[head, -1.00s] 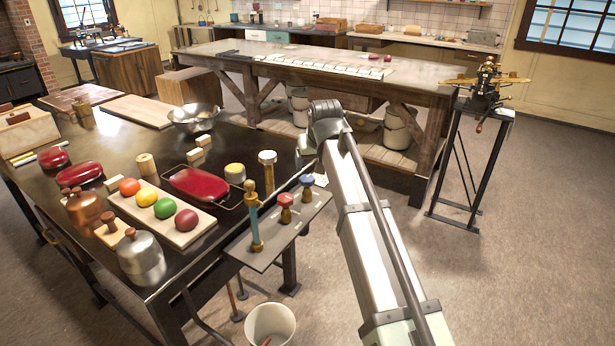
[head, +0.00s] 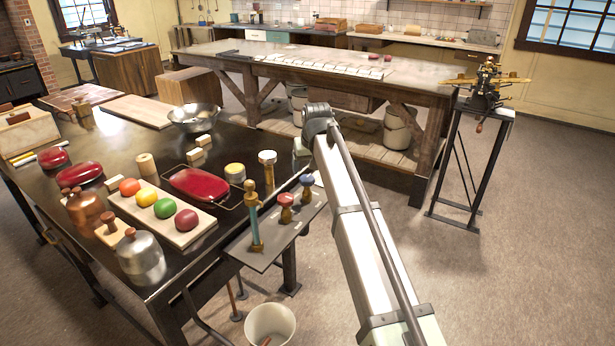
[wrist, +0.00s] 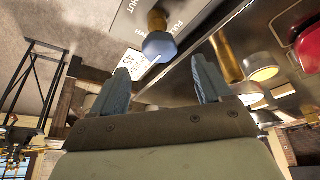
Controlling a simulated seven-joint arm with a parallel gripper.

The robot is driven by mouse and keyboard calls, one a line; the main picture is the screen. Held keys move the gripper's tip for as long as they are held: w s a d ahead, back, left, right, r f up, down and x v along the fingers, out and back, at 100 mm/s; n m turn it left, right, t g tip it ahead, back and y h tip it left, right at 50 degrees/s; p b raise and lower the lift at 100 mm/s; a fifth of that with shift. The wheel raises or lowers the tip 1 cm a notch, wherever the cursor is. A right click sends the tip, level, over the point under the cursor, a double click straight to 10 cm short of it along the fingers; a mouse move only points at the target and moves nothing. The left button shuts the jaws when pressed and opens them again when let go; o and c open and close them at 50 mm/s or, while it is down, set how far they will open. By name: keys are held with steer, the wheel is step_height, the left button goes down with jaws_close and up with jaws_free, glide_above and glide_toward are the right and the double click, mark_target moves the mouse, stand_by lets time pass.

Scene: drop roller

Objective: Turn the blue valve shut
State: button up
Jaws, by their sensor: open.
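The blue valve (head: 307,180) has a blue knob on a brass stem and stands at the right end of a grey plate (head: 262,250) on the bench's near right edge. In the wrist view the blue knob (wrist: 160,46) is just beyond the fingertips and between them, apart from both. My gripper (wrist: 160,68) is open and empty, one finger to each side of the knob. In the head view its fingers cannot be made out; the end of my arm is above and right of the valve.
A white tag (wrist: 134,62) lies beside the blue valve. A white bucket (head: 270,325) is on the floor below. Open floor lies to the right.

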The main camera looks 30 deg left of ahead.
mark_target(307, 178)
steer(key=shift+x, duration=2.95)
steer(key=c, duration=1)
